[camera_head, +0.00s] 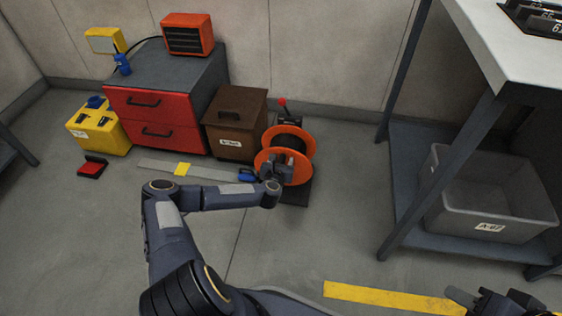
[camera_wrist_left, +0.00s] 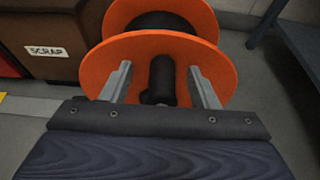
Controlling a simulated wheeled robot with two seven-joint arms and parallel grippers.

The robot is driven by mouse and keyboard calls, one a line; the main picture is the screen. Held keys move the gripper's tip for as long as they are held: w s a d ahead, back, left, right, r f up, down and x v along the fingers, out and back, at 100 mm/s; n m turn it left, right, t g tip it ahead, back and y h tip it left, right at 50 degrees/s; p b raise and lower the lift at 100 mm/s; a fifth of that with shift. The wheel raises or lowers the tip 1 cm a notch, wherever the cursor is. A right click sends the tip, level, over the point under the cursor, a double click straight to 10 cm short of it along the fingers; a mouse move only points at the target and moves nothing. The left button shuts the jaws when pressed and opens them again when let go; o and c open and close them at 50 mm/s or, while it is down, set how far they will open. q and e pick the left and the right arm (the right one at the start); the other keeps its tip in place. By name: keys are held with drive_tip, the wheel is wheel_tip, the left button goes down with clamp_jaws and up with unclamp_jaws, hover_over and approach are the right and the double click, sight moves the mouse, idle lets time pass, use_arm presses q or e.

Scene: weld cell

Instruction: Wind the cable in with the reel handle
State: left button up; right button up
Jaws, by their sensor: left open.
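The cable reel (camera_head: 296,144) has two orange discs with dark cable wound between them, and it stands on the floor on a dark base beside the brown box. In the left wrist view the reel's near disc (camera_wrist_left: 105,66) faces me. A dark reel handle (camera_wrist_left: 161,78) sticks out toward the camera. My left gripper (camera_head: 278,168) is at the near disc. Its open fingers (camera_wrist_left: 162,86) stand on either side of the handle, with a gap on both sides. My right gripper (camera_head: 490,302) is at the bottom right, partly cut off, and its fingers are unclear.
A brown scrap box (camera_head: 234,121) and a red drawer cabinet (camera_head: 155,118) stand left of the reel. A workbench (camera_head: 522,60) with a grey bin (camera_head: 487,207) on its lower shelf is at the right. The floor between is mostly free.

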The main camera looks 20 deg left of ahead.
idle(0.4)
use_arm(q)
drive_tip(key=p+v, duration=0.3)
drive_tip(key=v, duration=0.6)
idle(0.5)
